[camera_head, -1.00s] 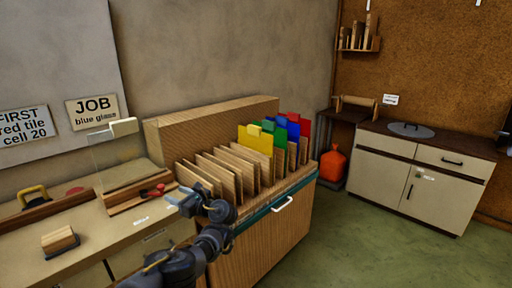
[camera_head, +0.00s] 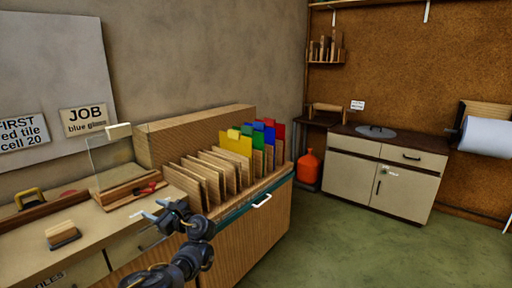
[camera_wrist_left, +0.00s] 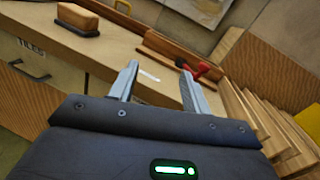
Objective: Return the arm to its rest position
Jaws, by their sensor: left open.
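My left gripper (camera_head: 160,212) is in front of the bench, near the left end of the rack of wooden dividers. In the left wrist view my left gripper (camera_wrist_left: 158,82) has its two fingers apart with nothing between them. The bench top and a small white label lie beyond the fingertips. My left arm comes up from the bottom of the head view. My right gripper is not in view.
A divider rack (camera_head: 262,187) holds colored sheets, including a yellow one (camera_head: 236,144). A clear glass pane (camera_head: 110,160) stands in a wooden holder on the bench. A wood-topped block (camera_head: 61,232) sits at left. An orange gas bottle (camera_head: 309,170) stands beyond. Green floor at right is clear.

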